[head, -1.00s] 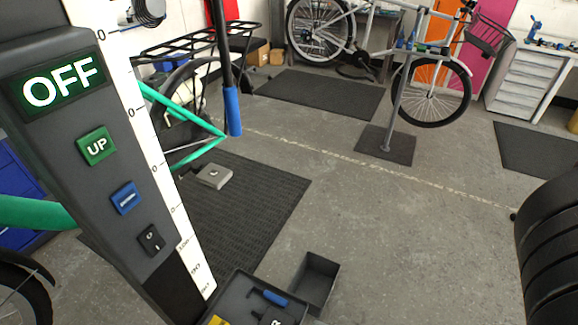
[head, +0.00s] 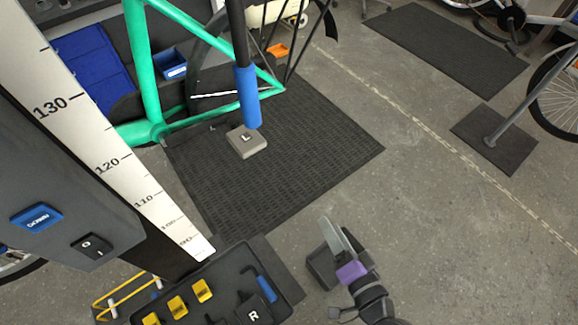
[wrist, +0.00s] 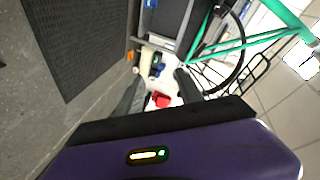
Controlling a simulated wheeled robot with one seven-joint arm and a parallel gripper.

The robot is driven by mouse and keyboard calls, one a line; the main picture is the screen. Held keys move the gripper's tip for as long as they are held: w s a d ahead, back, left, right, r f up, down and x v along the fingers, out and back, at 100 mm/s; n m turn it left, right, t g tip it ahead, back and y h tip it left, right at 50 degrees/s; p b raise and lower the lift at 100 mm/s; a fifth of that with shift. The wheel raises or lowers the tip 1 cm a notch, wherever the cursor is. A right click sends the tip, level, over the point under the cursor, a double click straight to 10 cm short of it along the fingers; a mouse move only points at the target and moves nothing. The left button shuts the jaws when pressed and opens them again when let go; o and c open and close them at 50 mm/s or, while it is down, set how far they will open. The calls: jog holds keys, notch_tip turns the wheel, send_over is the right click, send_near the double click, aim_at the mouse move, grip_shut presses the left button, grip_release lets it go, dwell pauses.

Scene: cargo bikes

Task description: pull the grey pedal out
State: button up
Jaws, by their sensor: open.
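The grey pedal (head: 247,141), marked L, appears to rest on the dark ribbed mat (head: 300,185), below the rear of the green bike frame (head: 152,60). A short dark stub shows at its left; I cannot tell whether it is attached to anything. My gripper (head: 335,238) is open and empty at the lower middle of the head view, well to the right of and nearer than the pedal. In the wrist view, the dark fingers of my gripper (wrist: 160,85) stand apart, with a distant red object visible between them. I cannot make out the pedal there.
A dark tray (head: 285,280) at the front holds a blue-handled tool, yellow pieces and a dark piece marked R. A measuring post (head: 100,140) fills the left. Open floor (head: 430,220) lies to the right.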

jog(key=w+a+r+m+y, duration=0.2)
jog(key=w+a+r+y, duration=0.1)
jog(key=w+a, duration=0.35)
jog(key=m+y, duration=0.1)
jog(key=y, duration=0.1)
send_near(256, 150)
jog(key=x, duration=0.3)
jog(key=shift+x, duration=4.85)
jog(key=shift+a, duration=0.1)
jog(key=shift+c, duration=0.2)
grip_shut()
jog(key=shift+s, duration=0.1)
jog(key=shift+v, duration=0.75)
jog(key=shift+s+d, duration=0.45)
jog(key=shift+s, duration=0.1)
